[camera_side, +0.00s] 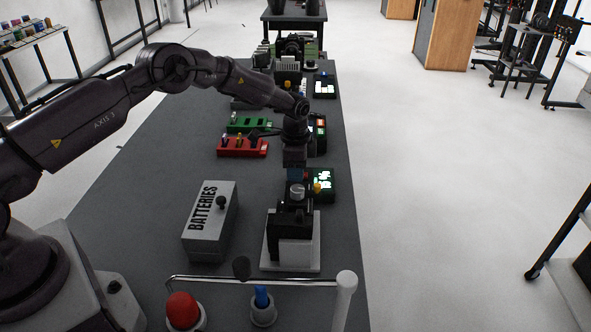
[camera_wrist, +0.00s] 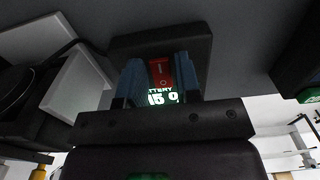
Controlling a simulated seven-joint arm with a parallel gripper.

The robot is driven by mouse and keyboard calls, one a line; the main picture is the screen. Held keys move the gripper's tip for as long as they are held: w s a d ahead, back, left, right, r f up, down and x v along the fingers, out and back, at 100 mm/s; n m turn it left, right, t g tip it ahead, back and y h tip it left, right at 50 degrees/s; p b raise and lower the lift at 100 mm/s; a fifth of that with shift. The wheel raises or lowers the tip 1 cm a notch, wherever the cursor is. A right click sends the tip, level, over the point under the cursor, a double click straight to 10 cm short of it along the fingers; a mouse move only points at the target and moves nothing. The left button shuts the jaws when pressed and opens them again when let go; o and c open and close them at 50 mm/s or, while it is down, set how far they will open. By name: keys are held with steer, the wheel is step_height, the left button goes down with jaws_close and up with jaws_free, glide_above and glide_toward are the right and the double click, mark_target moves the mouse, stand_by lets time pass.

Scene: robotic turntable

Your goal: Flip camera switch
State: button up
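My gripper (camera_side: 296,174) points down over the right part of the table. In the wrist view its two blue fingers (camera_wrist: 160,82) are apart, with a red rocker switch (camera_wrist: 159,71) showing between them. I cannot tell whether the fingers touch it. Below the switch is a lit display (camera_wrist: 161,97) with partly covered battery text and digits. A black box with a lit green-white screen (camera_side: 321,184) stands beside the gripper in the side view. The red switch is hidden there. No label in view tells which switch is the camera's.
A black device with a silver knob on a white base (camera_side: 301,262) stands in front of the gripper. A grey batteries box (camera_side: 208,232) is to its left. Red (camera_side: 242,148) and green (camera_side: 247,124) switch blocks lie behind. Bare table (camera_side: 165,150) is free at left.

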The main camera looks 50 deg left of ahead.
jaws_close()
steer(key=shift+w+d+g+y, duration=0.1)
steer(key=shift+g+y, duration=0.4)
steer(key=shift+o, duration=2)
jaws_free()
steer(key=shift+r, duration=0.1)
step_height(320, 180, up, 13)
steer(key=w+d, duration=0.1)
